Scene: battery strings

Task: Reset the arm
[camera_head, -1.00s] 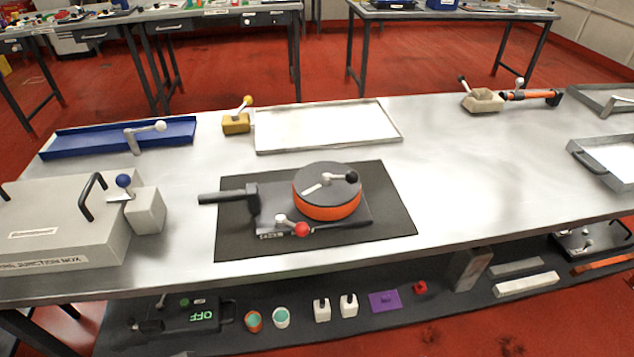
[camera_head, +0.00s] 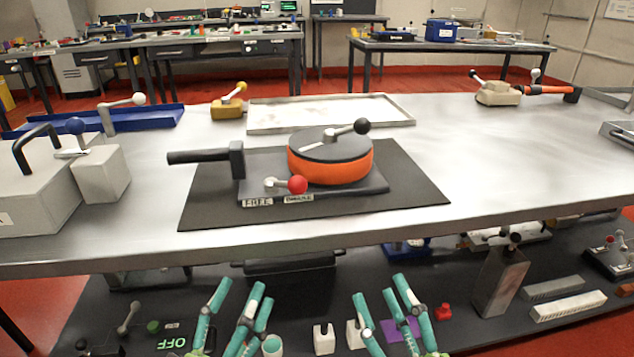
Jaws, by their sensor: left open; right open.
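My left gripper (camera_head: 232,305) is low in the head view, in front of the table's front edge and over the view of the lower shelf. Its teal fingers are spread and hold nothing. My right gripper (camera_head: 382,312) is beside it to the right, also spread and empty. Both are apart from the objects on the tabletop. The arms behind the fingers are out of view below.
A device with an orange drum (camera_head: 330,160) and red-knobbed lever (camera_head: 297,185) sits on a black mat (camera_head: 420,190). A grey box (camera_head: 30,195) stands left, a white tray (camera_head: 262,128) behind. The lower shelf (camera_head: 450,335) holds several small items. The tabletop's right-middle (camera_head: 510,160) is clear.

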